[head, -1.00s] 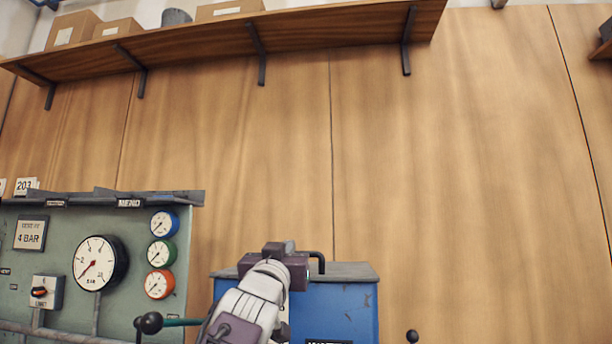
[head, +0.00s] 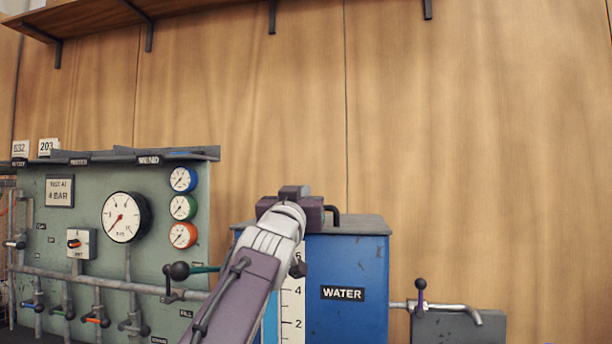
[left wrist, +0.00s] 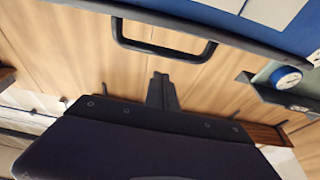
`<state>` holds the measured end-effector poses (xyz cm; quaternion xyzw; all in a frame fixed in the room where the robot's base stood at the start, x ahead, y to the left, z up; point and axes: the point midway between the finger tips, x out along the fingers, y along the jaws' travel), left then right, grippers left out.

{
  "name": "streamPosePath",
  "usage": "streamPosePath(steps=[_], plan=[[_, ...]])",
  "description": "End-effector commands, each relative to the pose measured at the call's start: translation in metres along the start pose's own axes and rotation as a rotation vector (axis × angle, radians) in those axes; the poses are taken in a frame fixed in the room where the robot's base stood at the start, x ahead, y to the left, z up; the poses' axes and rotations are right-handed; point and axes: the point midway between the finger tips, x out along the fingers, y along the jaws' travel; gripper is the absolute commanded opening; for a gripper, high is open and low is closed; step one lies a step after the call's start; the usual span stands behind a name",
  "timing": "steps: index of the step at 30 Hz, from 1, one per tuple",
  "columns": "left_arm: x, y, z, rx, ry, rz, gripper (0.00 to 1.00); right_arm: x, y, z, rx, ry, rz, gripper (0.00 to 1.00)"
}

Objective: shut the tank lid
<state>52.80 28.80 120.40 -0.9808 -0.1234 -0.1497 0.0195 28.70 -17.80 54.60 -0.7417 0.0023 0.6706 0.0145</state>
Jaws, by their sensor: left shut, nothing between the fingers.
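The blue water tank (head: 345,285) stands right of the gauge panel. Its grey lid (head: 360,224) lies flat across the top, looking shut. The lid's dark handle (head: 333,213) shows just right of my left gripper (head: 293,192). This gripper is shut and empty, in front of the tank's upper left part, and it hides part of the lid. In the left wrist view the handle (left wrist: 165,52) is ahead of the shut fingers (left wrist: 161,92), apart from them, with the tank's blue wall (left wrist: 225,12) above. My right gripper is out of view.
A green panel with gauges (head: 125,217), valves and pipes stands at the left. A black-knobbed lever (head: 179,271) is close to my left arm. A pipe with a purple-handled valve (head: 421,298) leaves the tank's right side. The wooden wall behind is bare at right.

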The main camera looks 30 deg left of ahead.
Motion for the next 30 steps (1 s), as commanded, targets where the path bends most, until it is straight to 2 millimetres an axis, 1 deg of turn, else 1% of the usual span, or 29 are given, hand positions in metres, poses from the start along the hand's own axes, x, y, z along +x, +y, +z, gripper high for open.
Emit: streamPosePath(steps=[1, 2, 3, 4, 9, 13, 15, 18, 30], plan=[[0.005, 0.0, -0.019, -0.001, 0.007, 0.001, 0.0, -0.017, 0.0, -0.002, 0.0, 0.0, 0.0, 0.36], [-0.003, 0.0, -0.01, -0.001, 0.009, 0.001, 0.0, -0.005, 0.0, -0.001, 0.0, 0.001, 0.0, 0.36], [-0.017, 0.0, -0.001, -0.001, 0.011, 0.002, 0.0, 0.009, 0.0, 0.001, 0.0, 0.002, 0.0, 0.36], [-0.025, 0.0, 0.001, -0.002, 0.012, 0.002, 0.0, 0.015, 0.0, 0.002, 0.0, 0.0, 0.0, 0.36], [-0.065, 0.0, 0.008, -0.001, 0.014, 0.003, 0.0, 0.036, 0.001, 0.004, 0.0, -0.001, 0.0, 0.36], [-0.086, 0.0, 0.01, -0.001, 0.015, 0.003, 0.0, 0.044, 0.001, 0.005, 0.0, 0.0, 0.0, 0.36], [-0.092, 0.0, 0.011, -0.002, 0.015, 0.002, 0.0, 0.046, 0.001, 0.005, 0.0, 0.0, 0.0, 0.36], [-0.096, 0.0, 0.01, -0.001, 0.014, 0.002, 0.0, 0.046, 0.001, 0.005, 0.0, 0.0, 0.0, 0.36], [-0.097, 0.0, 0.009, -0.001, 0.016, 0.002, 0.0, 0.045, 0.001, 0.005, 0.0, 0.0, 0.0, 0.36]])
